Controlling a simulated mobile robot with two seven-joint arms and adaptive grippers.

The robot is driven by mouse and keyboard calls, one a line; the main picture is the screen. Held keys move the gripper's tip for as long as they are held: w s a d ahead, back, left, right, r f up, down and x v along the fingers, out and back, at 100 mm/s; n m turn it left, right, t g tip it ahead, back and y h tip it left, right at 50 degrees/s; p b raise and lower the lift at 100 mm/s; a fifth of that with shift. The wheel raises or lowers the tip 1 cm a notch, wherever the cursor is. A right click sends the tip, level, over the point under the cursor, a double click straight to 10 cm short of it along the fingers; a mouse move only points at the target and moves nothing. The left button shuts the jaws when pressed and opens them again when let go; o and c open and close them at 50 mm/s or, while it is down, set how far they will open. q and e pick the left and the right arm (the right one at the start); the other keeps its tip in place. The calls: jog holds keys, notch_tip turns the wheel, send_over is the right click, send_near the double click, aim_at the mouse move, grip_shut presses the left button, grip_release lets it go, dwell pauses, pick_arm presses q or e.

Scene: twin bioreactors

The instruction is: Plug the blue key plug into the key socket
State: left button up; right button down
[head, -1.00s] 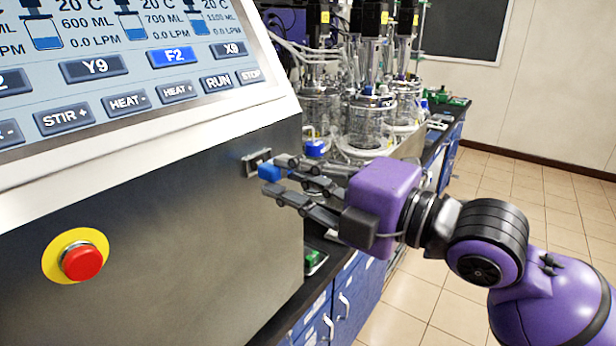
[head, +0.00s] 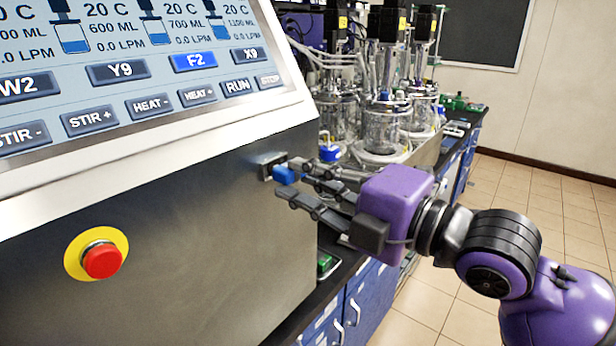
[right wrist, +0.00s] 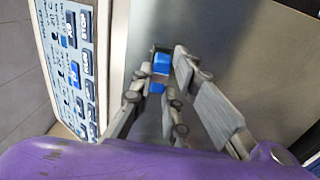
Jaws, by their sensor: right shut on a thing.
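The blue key plug (head: 286,175) is between the fingertips of my right gripper (head: 297,178), which is shut on it. The key socket (head: 268,165) is a small metal-framed fitting on the grey front panel of the console, just left of the plug. The plug is right at the socket; I cannot tell how far it is inserted. In the right wrist view the plug (right wrist: 160,66) shows blue between the fingers (right wrist: 158,88), in front of the socket (right wrist: 160,52). My left gripper is not in view.
The console's touchscreen (head: 125,70) is above the panel, and a red emergency button (head: 102,260) on a yellow ring is at lower left. Glass bioreactor vessels (head: 382,125) stand on the bench behind my gripper. Tiled floor at right is clear.

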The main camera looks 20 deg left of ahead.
jog(key=shift+w+a, duration=0.25)
jog(key=shift+a, duration=0.4)
dwell(0.9)
jog(key=c, duration=1.7)
grip_release()
jog(key=o, duration=0.6)
